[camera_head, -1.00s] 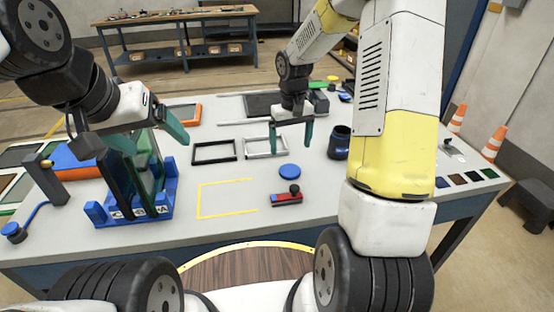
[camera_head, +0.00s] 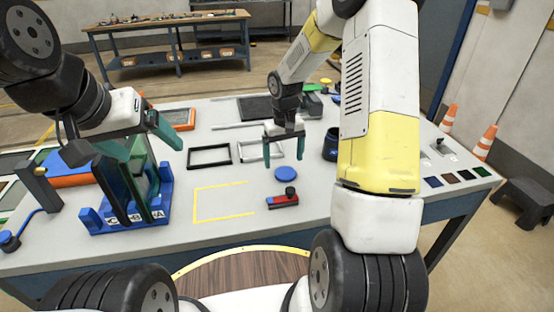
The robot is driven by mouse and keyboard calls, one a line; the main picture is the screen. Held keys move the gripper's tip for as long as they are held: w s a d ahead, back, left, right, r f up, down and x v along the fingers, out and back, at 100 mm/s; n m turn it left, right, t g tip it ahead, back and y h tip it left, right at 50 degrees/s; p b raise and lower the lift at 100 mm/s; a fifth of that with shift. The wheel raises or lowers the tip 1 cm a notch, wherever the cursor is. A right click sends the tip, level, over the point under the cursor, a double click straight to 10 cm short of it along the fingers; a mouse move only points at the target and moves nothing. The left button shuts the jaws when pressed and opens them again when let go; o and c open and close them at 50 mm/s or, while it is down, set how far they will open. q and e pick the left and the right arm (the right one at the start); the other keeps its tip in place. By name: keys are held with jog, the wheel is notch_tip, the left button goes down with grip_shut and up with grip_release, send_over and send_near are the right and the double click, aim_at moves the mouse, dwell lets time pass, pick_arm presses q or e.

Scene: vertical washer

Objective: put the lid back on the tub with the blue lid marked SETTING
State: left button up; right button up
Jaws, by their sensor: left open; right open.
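A round blue lid (camera_head: 286,174) lies flat on the table, right of the yellow outline. Any marking on it is too small to read. A dark navy open tub (camera_head: 331,146) stands behind it to the right, partly hidden by my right arm. My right gripper (camera_head: 284,148) is open and empty, fingers pointing down, just beyond the lid and left of the tub. My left gripper (camera_head: 139,148) is open at the left, above and beside a blue rack (camera_head: 130,222) of upright dark and green glass plates. I cannot tell whether its fingers touch the plates.
A red block with a black knob (camera_head: 283,201) lies just in front of the lid. A black frame (camera_head: 210,156) and a silver frame (camera_head: 259,151) lie behind. The yellow-outlined area (camera_head: 222,186) is empty. Coloured tiles (camera_head: 458,178) line the right edge.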

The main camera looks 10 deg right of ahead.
aim_at(285, 172)
jog(key=f, duration=0.5)
jog(key=shift+w+d+f, duration=0.1)
jog(key=shift+w+d, duration=0.1)
jog(key=shift+d, duration=0.15)
jog(key=c, duration=1.4)
notch_tip(285, 172, up, 10)
jog(key=shift+r, duration=0.1)
